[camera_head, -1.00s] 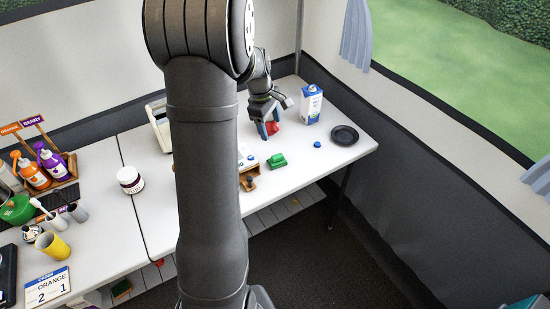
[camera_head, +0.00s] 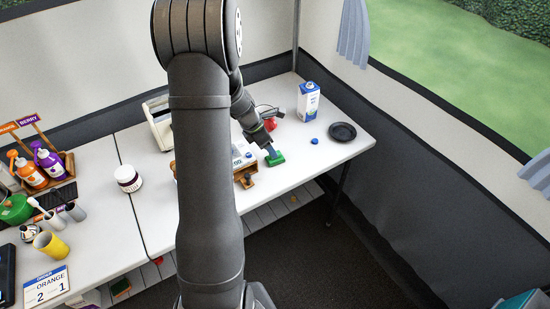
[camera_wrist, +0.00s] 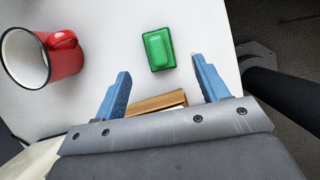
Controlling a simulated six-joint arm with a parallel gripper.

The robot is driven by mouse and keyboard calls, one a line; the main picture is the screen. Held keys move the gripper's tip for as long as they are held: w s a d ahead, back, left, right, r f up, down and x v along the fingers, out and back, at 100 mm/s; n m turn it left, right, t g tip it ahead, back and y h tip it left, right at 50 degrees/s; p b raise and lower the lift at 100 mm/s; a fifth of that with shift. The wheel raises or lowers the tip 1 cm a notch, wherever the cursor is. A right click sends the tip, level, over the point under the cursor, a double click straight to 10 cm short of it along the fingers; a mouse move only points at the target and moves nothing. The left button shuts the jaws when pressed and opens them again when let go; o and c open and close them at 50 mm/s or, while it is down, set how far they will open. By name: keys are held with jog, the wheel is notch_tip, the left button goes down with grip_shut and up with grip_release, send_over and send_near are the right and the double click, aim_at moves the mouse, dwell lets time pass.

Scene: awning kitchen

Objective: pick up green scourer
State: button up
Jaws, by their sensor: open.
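The green scourer (camera_wrist: 158,49) lies on the white table in the wrist view, just beyond and between my two blue fingers. It has a raised, paler green middle on a darker green base. It also shows in the head view (camera_head: 276,160), right at the end of my arm. My gripper (camera_wrist: 162,84) is open, and nothing is between its fingertips. In the head view, my gripper (camera_head: 271,151) is just above or beside the scourer; the exact gap cannot be told.
A wooden item (camera_wrist: 156,103) lies near my fingers. A milk carton (camera_head: 308,102), a blue cap (camera_head: 314,141) and a dark plate (camera_head: 342,132) are to the right. The table's edge is close to the scourer.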

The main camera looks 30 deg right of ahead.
aim_at(271, 162)
jog(key=shift+x, duration=3.6)
jog(key=shift+w+d+r, duration=0.1)
jog(key=shift+w+d, duration=0.05)
jog(key=c, duration=1.1)
